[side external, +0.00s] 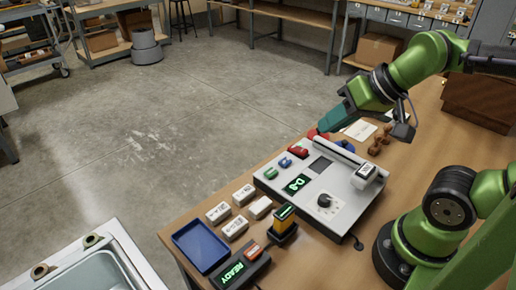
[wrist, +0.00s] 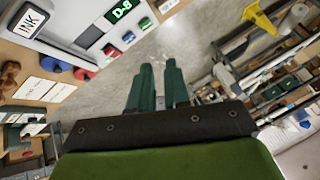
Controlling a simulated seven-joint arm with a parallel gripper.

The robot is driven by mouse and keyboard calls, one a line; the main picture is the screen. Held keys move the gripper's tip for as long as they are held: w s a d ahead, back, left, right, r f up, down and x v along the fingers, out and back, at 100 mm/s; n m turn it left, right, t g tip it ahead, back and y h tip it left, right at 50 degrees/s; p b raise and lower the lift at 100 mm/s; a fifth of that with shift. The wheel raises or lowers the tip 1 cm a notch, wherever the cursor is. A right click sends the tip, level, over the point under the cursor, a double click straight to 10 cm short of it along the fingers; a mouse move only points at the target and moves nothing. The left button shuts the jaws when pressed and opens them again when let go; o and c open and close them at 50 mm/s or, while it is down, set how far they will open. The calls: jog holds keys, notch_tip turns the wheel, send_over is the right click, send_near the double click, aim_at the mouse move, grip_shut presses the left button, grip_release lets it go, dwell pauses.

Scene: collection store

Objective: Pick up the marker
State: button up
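My gripper (side external: 322,128) is above the far edge of a grey machine (side external: 343,212), pointing down and left. In the wrist view its two dark green fingers (wrist: 159,64) stand a little apart, with only floor between them. I cannot tell for certain which thing is the marker. Small red (wrist: 109,49), blue (wrist: 128,37) and green (wrist: 146,23) pieces sit in a row on the machine's edge, also seen in the side view as red (side external: 298,150), blue (side external: 285,162) and green (side external: 270,173). The fingers are apart from all three.
A blue tray (side external: 200,246), several white boxes (side external: 234,228), a yellow-and-black device (side external: 283,223) and a READY display (side external: 236,272) stand along the near-left table. An INK block (side external: 366,172) is on the machine. Brown pieces (side external: 380,140) and paper (side external: 360,130) lie beyond it.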

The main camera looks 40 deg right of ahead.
jog(key=o, duration=0.9)
jog(key=shift+o, duration=0.2)
jog(key=n+g+h, duration=0.2)
jog(key=n+g, duration=0.2)
jog(key=g, duration=0.3)
send_over(261, 205)
notch_tip(261, 205, down, 7)
notch_tip(261, 205, down, 17)
jog(key=shift+f, duration=0.1)
